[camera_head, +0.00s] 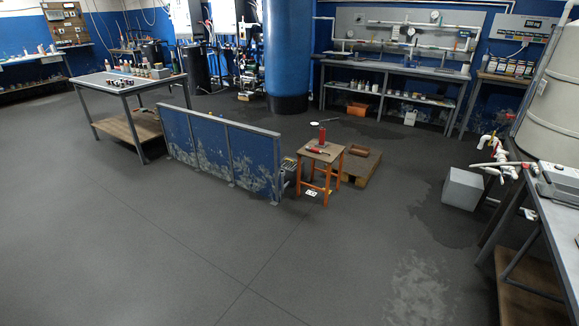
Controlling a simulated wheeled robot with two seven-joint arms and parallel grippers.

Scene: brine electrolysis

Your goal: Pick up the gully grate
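I cannot make out a gully grate for certain in this view. A small reddish-brown rectangular object (358,150) lies on a wooden pallet (361,170) behind an orange-legged stool; it is too small to tell what it is. Neither of my grippers shows in the head view.
A blue panel barrier (212,152) stands mid-floor beside the stool (321,157), which bears a red object. A grey box (462,189) and a bench (557,222) stand at right. A worktable (128,83) stands at left. The front floor is clear, with dark wet-looking patches at right.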

